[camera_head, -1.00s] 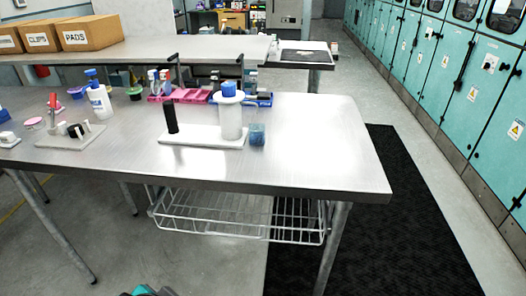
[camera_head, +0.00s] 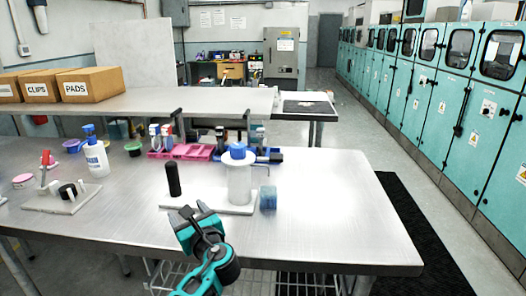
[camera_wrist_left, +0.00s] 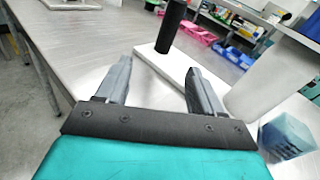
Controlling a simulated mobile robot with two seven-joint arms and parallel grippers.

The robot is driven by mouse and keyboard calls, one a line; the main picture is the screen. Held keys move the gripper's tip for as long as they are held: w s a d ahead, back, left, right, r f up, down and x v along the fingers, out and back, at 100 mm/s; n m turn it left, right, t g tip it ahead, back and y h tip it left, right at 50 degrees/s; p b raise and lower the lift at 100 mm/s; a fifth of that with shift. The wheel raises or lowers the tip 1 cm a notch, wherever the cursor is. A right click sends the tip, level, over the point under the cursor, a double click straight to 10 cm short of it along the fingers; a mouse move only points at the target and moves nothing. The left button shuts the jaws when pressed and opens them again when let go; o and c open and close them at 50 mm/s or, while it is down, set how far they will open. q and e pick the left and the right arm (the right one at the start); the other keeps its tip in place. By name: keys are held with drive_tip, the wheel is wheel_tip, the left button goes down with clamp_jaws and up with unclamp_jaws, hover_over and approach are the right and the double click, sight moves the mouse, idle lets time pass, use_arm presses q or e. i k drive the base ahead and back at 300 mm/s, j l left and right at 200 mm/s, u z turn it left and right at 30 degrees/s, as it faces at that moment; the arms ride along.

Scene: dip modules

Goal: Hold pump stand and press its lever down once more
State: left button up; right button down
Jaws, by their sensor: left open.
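The pump stand has a white base plate (camera_head: 180,206) with an upright black post (camera_head: 173,180) at its left end and a white cylinder (camera_head: 239,185) at its right. My left gripper (camera_head: 193,213) is open and empty, in front of the base plate near the black post. In the left wrist view the black post (camera_wrist_left: 172,26) stands beyond the open fingers (camera_wrist_left: 160,68), apart from them. The cylinder (camera_wrist_left: 264,84) is to the right, its top cut off. My right gripper is out of view.
A blue sponge-like block (camera_head: 267,198) stands right of the cylinder. A pink tray (camera_head: 186,151) and blue tray (camera_head: 268,155) lie behind. A white bottle (camera_head: 96,158) and a second stand with a red-tipped part (camera_head: 62,197) are left. The table's right side is clear.

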sight(274, 157)
drive_tip(key=i+j, duration=0.3)
drive_tip(key=j, duration=0.2)
drive_tip(key=i+j, duration=0.35)
drive_tip(key=j+z, duration=0.05)
drive_tip(key=j, duration=0.05)
